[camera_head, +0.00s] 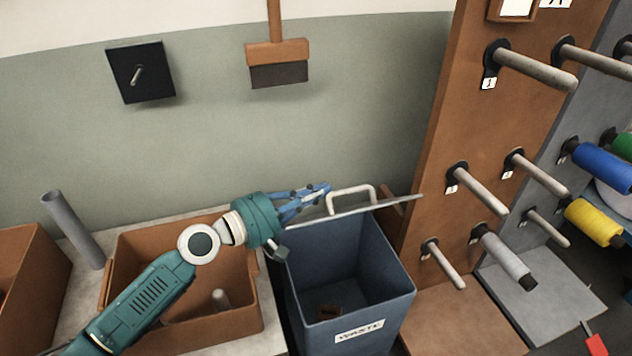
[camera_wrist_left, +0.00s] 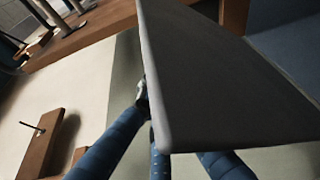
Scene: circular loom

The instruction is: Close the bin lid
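The blue waste bin (camera_head: 350,290) stands open, with a white "WASTE" label on its front and a small brown item inside. Its grey lid (camera_head: 385,205) is raised at the back and seen nearly edge-on. A pale handle (camera_head: 352,190) shows behind the lid. My left gripper (camera_head: 325,188) is at the lid's left part, on its far side near the handle. My right gripper is not in view.
A brown crate (camera_head: 215,335) stands left of the bin, under my left arm. A brown rack panel (camera_head: 440,120) with pegs stands close on the bin's right. A broom (camera_head: 278,65) and a black wall plate (camera_head: 140,72) are on the wall behind.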

